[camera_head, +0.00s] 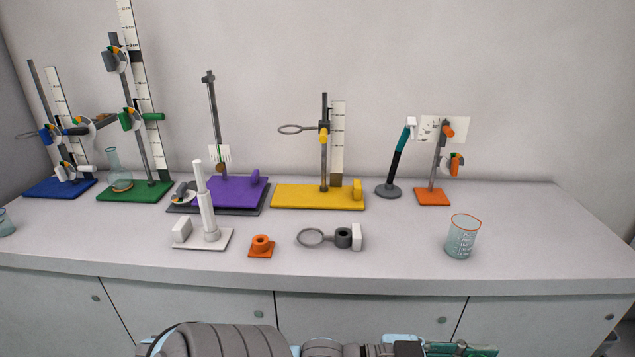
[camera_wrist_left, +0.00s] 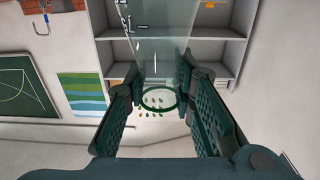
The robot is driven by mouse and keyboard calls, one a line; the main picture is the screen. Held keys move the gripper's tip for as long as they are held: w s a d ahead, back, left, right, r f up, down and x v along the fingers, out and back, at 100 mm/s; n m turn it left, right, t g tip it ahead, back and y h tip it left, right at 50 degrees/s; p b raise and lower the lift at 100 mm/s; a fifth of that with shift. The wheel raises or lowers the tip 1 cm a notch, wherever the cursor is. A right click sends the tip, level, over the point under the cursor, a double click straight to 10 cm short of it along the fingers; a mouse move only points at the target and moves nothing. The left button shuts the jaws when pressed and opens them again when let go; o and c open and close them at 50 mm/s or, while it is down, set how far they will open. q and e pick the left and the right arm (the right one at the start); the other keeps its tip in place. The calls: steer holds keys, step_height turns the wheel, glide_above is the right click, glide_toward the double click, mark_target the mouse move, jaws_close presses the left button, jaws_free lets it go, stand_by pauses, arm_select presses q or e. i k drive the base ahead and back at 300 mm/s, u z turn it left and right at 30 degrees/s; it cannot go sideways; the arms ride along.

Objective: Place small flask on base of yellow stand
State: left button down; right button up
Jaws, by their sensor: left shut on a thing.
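The yellow stand has a flat yellow base (camera_head: 300,197) at the middle back of the bench, with an upright rod, a ring and a white scale. My left gripper (camera_wrist_left: 157,85) is shut on a clear glass vessel (camera_wrist_left: 160,45) with a green ring; I cannot tell its full shape or whether it is the small flask. In the head view my left gripper (camera_head: 458,350) is at the bottom edge, in front of the bench, partly cut off. A glass flask (camera_head: 113,165) stands on the green stand's base (camera_head: 150,191). My right gripper is not in view.
A purple stand (camera_head: 232,190) is left of the yellow base. A dark round-footed stand (camera_head: 388,191) and an orange stand (camera_head: 432,197) are to its right. A white stand (camera_head: 218,240), an orange holder (camera_head: 261,250), a ring clamp (camera_head: 312,239) and a beaker (camera_head: 460,242) occupy the front.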

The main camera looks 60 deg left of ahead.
mark_target(292, 193)
steer(key=u, duration=1.45)
steer(key=i, duration=1)
